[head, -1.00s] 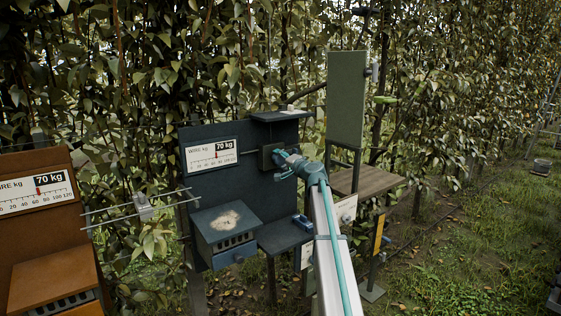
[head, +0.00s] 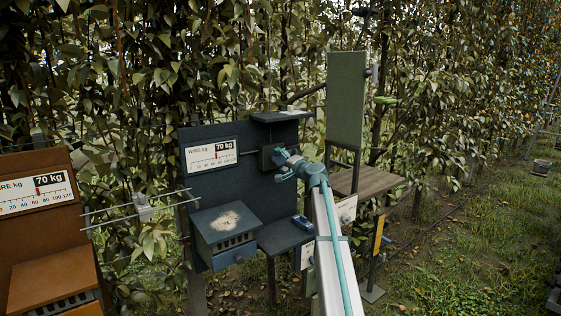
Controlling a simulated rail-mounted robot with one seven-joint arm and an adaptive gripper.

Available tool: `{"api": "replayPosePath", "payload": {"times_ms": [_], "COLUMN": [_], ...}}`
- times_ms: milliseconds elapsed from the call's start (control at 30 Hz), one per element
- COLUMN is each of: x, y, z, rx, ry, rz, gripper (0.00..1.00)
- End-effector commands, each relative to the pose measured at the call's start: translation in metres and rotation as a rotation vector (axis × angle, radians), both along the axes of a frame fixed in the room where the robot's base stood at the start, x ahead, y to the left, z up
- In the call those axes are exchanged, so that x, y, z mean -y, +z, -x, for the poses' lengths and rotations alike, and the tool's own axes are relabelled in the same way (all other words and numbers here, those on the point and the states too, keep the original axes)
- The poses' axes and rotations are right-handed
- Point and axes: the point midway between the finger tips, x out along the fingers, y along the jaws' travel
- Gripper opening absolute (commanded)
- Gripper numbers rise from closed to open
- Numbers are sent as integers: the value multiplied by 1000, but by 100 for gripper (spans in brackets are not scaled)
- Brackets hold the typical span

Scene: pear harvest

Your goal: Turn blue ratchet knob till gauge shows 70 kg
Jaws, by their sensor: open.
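The dark blue station panel (head: 255,178) carries a white gauge (head: 211,155) labelled "WIRE kg" with a black 70 kg tag. Its red pointer stands close under that tag; the exact reading is too small to tell. A dark ratchet box (head: 266,158) is mounted on the panel's right side, with a wire running to it from the gauge side. My gripper (head: 285,162) is open right at the front of this box. The blue knob cannot be made out; my gripper and wrist cover the place in front of the box.
An orange-brown station (head: 30,235) with its own 70 kg gauge (head: 36,193) stands at the left. A drawer box (head: 226,238) and a small blue object (head: 300,221) sit lower on the blue station. A green upright panel (head: 346,100) and wooden shelf (head: 367,180) stand right.

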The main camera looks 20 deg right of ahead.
Motion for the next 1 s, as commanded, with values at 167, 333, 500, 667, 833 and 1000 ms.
{"api": "replayPosePath", "payload": {"times_ms": [167, 333, 500, 667, 833, 1000], "x": [4, 9, 15, 20, 21, 21], "y": [0, 0, 1, 2, 2, 2], "z": [25, 57, 88, 107, 111, 111], "rx": [1, 1, 1, 1, 0, 0], "ry": [-2, -2, -2, -2, 0, 0], "rz": [0, 0, 1, 0, 0, 0], "gripper": [80, 80, 80, 80, 80, 80]}}
